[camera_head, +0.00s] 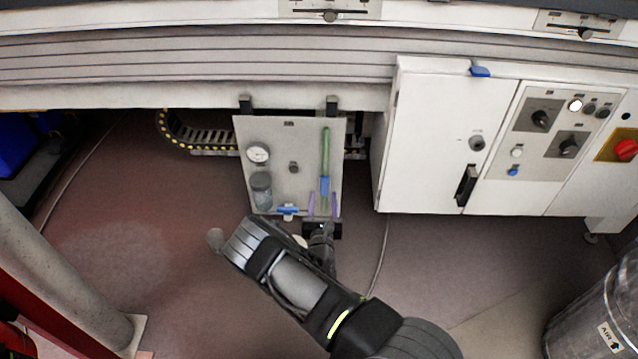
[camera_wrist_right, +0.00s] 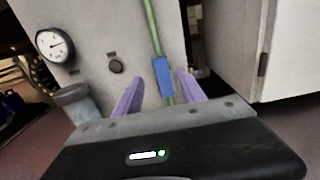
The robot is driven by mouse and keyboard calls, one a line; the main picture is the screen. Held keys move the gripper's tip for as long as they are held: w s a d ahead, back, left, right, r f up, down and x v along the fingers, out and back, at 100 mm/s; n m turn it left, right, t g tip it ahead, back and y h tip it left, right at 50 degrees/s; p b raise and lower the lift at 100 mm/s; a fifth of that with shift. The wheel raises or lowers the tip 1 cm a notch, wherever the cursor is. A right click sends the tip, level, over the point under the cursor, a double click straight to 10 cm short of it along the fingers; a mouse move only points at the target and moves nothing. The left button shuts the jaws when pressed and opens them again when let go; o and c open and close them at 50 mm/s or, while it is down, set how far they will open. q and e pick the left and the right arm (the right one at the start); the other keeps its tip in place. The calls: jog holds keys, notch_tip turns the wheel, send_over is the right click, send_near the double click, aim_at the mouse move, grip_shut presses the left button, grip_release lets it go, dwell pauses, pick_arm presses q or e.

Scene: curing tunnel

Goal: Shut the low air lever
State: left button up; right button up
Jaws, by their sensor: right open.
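A light grey panel (camera_head: 275,165) hangs low under the machine, with a green pipe (camera_head: 325,150) running down its right side. A blue lever handle (camera_head: 325,185) lies along this pipe, in line with it. It also shows in the right wrist view (camera_wrist_right: 164,76). My right gripper (camera_head: 323,198) is open, its two purple fingers pointing at the panel. In the right wrist view, the fingers (camera_wrist_right: 160,80) stand on either side of the lower blue handle; I cannot tell whether they touch it. The left gripper is not in view.
A white cabinet (camera_head: 430,135) stands close to the right. Open floor (camera_head: 150,225) lies to the left.

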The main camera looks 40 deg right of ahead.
aim_at(324, 183)
jog(key=b+x, duration=0.2)
jog(key=x, duration=0.5)
jog(key=shift+s+d+f, duration=0.1)
jog(key=shift+w+d, duration=0.25)
jog(key=shift+w, duration=0.1)
jog(key=shift+c, duration=0.2)
grip_shut()
dwell(0.9)
